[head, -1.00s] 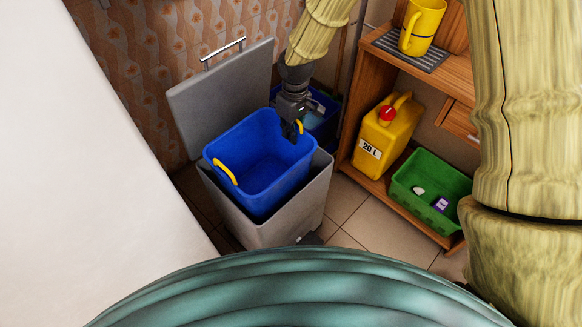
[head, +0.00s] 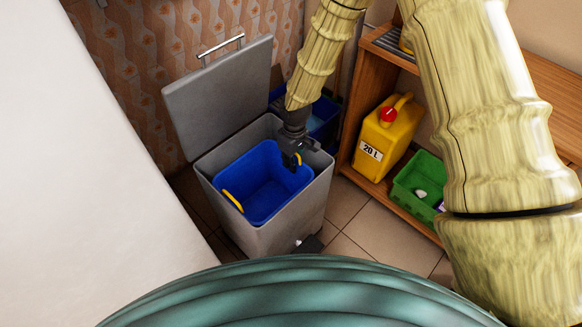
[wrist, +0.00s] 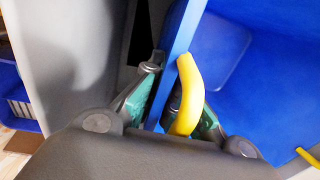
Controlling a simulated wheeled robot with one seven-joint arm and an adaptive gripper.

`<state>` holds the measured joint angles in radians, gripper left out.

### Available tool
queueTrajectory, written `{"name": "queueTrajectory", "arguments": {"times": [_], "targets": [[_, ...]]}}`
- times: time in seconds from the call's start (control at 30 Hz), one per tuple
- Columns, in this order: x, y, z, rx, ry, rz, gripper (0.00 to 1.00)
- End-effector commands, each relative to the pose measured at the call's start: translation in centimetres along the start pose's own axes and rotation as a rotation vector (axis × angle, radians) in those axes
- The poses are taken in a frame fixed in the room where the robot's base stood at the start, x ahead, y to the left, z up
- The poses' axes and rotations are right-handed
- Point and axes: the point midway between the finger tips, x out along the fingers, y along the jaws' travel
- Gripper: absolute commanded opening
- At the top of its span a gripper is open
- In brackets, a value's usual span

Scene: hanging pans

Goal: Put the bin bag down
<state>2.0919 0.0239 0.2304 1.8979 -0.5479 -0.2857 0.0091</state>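No bin bag shows in these frames. A blue inner bucket (head: 258,187) with yellow handles sits down inside the grey bin (head: 270,238), its rim lower than the bin's rim. The bin's grey lid (head: 222,98) stands open at the back. My gripper (head: 293,163) is at the bucket's right side. In the wrist view, my gripper (wrist: 176,100) is shut on the bucket's wall (wrist: 182,30) at the yellow handle (wrist: 188,98), one finger on each side. The far yellow handle (head: 232,201) is free. I cannot tell whether the bucket touches the bin's floor.
Another blue container (head: 322,118) stands behind the bin. To the right, a wooden shelf (head: 352,125) holds a yellow canister (head: 380,140) and a green crate (head: 410,185). A white surface (head: 90,180) fills the left. Tiled floor (head: 350,220) shows between bin and shelf.

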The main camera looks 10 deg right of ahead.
Motion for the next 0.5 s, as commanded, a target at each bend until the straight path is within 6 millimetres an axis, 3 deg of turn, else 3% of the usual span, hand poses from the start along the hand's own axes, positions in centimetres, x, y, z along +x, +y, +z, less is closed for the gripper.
{"name": "queueTrajectory", "arguments": {"times": [0.17, 0.5], "targets": [[2.2, 0.1, 0.0, -0.002, 0.0, 0.0, 0.0], [2.4, 0.2, 0.0, -0.001, 0.0, 0.0, 0.0]]}}
